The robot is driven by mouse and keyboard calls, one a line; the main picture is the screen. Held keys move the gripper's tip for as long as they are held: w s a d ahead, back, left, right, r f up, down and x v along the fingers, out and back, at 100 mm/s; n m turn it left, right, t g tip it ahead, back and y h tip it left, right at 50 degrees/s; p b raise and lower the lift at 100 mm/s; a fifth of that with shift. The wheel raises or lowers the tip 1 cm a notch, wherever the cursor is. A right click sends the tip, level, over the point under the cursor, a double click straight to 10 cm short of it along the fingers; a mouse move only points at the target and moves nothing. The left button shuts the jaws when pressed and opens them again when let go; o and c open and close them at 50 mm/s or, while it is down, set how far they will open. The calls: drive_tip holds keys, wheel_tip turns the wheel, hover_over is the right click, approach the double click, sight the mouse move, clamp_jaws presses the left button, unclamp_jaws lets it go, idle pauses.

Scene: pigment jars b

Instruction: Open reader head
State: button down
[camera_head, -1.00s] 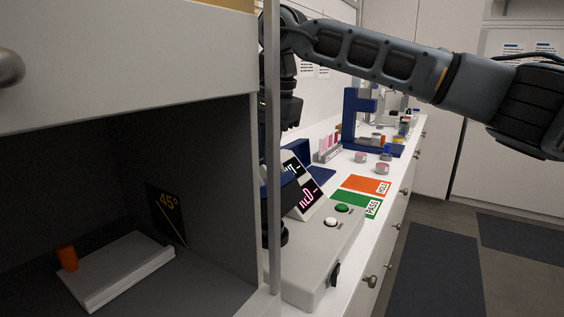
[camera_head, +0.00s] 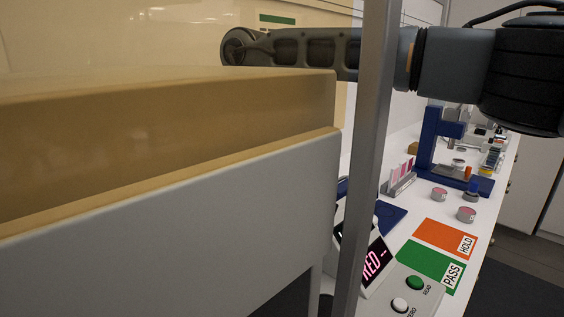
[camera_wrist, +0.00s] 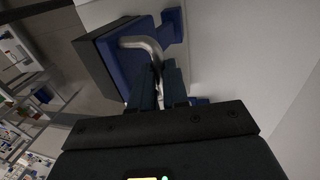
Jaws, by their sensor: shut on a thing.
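In the wrist view my gripper (camera_wrist: 159,76) is shut on a bent silver handle (camera_wrist: 141,43). The handle is fixed to a blue and dark block (camera_wrist: 107,62), which looks like the reader head; its angle to the rest of the reader cannot be judged. In the head view the grey reader base (camera_head: 425,297) shows in part, with a green and a white button. Its tilted display (camera_head: 376,263) shows pink characters that look like "RED". The cabinet and a post hide my gripper and the reader head there.
A cabinet with a grey front (camera_head: 170,240) and tan top fills the left. A grey post (camera_head: 371,150) crosses the view. Orange HOLD (camera_head: 440,236) and green PASS (camera_head: 425,264) mats lie on the white counter, with jars and a blue stand (camera_head: 430,145) beyond.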

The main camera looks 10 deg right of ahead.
drive_tip(key=shift+w+a+f+g+h+p, duration=0.3)
drive_tip(key=shift+w+a+f+g+p, duration=0.15)
drive_tip(key=shift+w+a+p, duration=0.2)
drive_tip(key=shift+f, duration=0.1)
drive_tip(key=c, duration=1.4)
unclamp_jaws()
drive_tip(key=shift+c, duration=0.2)
drive_tip(key=o, duration=0.3)
drive_tip(key=shift+r, duration=0.2)
drive_tip(key=shift+b+v, duration=0.6)
drive_tip(key=shift+v, duration=3.3)
drive_tip(key=shift+d+f, duration=0.1)
